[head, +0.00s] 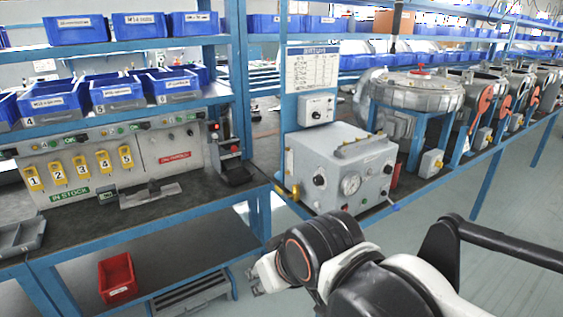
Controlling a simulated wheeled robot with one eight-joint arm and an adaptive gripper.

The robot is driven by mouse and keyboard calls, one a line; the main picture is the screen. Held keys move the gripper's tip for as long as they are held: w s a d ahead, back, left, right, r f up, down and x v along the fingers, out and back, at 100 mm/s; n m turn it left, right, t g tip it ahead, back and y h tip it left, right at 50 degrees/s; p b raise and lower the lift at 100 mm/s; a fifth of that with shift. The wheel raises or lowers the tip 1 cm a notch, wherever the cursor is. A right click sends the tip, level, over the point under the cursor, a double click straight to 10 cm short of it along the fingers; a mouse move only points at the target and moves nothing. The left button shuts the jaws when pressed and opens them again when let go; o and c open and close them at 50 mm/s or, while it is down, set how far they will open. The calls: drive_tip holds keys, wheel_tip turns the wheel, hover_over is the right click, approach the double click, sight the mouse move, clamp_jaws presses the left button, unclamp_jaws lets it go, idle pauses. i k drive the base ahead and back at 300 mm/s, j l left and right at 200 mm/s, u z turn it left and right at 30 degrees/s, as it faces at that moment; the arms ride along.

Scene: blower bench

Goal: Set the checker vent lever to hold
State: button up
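The checker appears to be the grey box (340,165) with a round pressure gauge (350,184) on its front, in the middle of the head view. A small lever with a blue tip (393,205) sticks out low at its right front corner. A yellow fitting (295,191) is at its lower left. Dark knobs sit on the front face. I cannot tell which part is the vent lever, and no hold mark is readable. My gripper (262,277) is below and left of the box, apart from it, in front of the bench. Its fingers are too small to tell open or shut.
A small control box (317,110) and a printed board (312,70) stand behind the checker. A round blower housing (418,92) is at right. The left bench holds yellow numbered tags (80,168) and blue bins (118,92). A red bin (117,278) sits below. Floor at right is clear.

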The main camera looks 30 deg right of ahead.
sight(396, 206)
drive_tip(key=z, duration=1.7)
